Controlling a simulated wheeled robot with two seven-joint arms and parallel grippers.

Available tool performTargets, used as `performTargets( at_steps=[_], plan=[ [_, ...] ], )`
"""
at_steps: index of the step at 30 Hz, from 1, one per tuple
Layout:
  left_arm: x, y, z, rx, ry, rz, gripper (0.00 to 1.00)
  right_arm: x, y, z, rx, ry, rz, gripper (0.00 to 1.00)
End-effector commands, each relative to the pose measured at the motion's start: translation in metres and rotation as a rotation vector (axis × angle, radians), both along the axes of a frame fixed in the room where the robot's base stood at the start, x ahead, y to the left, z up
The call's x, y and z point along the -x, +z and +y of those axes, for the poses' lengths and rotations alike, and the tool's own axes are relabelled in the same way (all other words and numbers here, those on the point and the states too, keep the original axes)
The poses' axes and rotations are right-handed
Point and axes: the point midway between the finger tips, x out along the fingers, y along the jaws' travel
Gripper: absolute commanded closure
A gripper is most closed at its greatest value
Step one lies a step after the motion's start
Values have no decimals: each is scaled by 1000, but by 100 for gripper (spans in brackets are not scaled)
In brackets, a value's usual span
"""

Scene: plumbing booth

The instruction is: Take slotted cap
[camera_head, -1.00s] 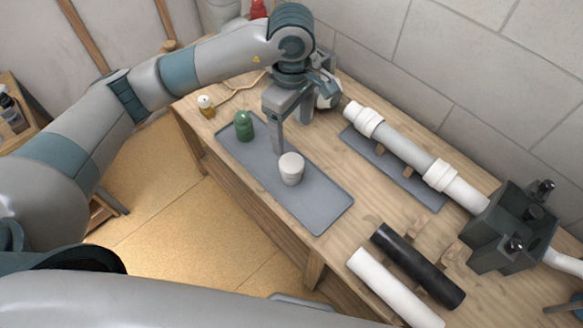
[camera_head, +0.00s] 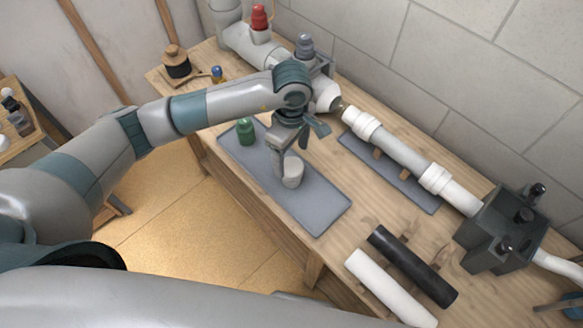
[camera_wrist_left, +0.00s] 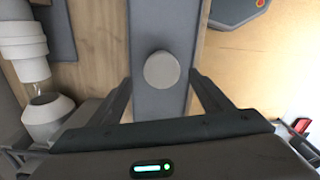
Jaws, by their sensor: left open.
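A pale grey-white cap (camera_head: 292,172) stands on the grey tray (camera_head: 318,208) on the workbench. It shows from above as a round disc in the left wrist view (camera_wrist_left: 162,70); no slot can be made out. My left gripper (camera_head: 289,165) is open right by the cap, at its far-left side in the head view. In the left wrist view the two fingers (camera_wrist_left: 160,90) are spread to either side below the cap, with nothing between them. A green cap-like piece (camera_head: 245,131) stands at the tray's far left end. My right gripper is not in view.
A white pipe assembly (camera_head: 402,154) runs along the bench near the block wall into a dark clamp (camera_head: 500,228). A black pipe (camera_head: 412,266) and a white pipe (camera_head: 390,287) lie at the front right. The tray's near right end is clear.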

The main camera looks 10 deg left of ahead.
Motion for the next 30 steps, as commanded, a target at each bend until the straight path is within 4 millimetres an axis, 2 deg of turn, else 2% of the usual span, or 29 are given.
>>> performTargets(
  at_steps=[3, 9, 22, 30],
  plan=[
    [2, -17, 0, -1, 1, 5, 28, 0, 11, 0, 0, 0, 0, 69],
    [0, -36, -1, 1, 0, 0, 28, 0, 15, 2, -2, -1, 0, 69],
    [1, -39, -1, 1, 0, 0, 28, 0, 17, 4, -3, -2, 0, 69],
    [6, -58, -3, 0, 2, 4, 28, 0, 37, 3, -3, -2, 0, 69]
  ],
)
